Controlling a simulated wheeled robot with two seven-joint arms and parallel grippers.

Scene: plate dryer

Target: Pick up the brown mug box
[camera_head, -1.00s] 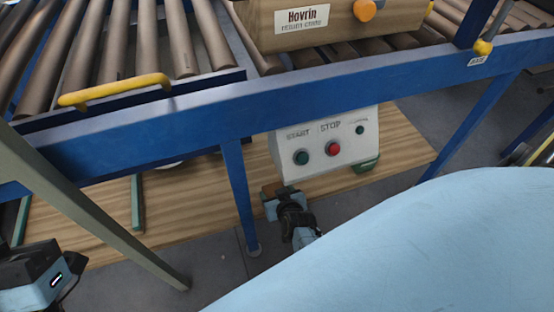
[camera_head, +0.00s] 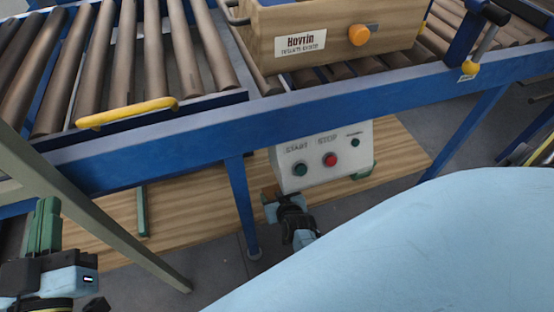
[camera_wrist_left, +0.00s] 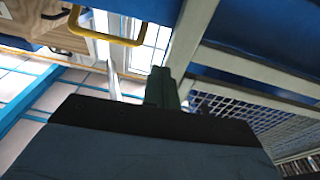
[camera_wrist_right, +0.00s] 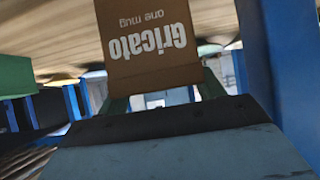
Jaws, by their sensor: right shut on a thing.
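The brown mug box (camera_wrist_right: 150,45) fills the upper middle of the right wrist view, its label "Gricato one mug" upside down. My right gripper is shut on it, with a green finger on each side at the box's lower end. In the head view my right gripper (camera_head: 275,205) is low, beside the control box under the conveyor; only a small brown part of the mug box (camera_head: 269,191) shows. My left gripper (camera_head: 45,225) is at the lower left of the head view, fingers pointing up. In the left wrist view its green fingers (camera_wrist_left: 163,88) are together, with nothing between them.
The grey control box (camera_head: 325,155) with start and stop buttons is close to my right gripper. A blue conveyor frame (camera_head: 300,108) crosses above, with a leg (camera_head: 243,205) left of the right gripper. A wooden Hovrin crate (camera_head: 330,40) stands on the rollers. A yellow handle (camera_head: 127,112) is at left.

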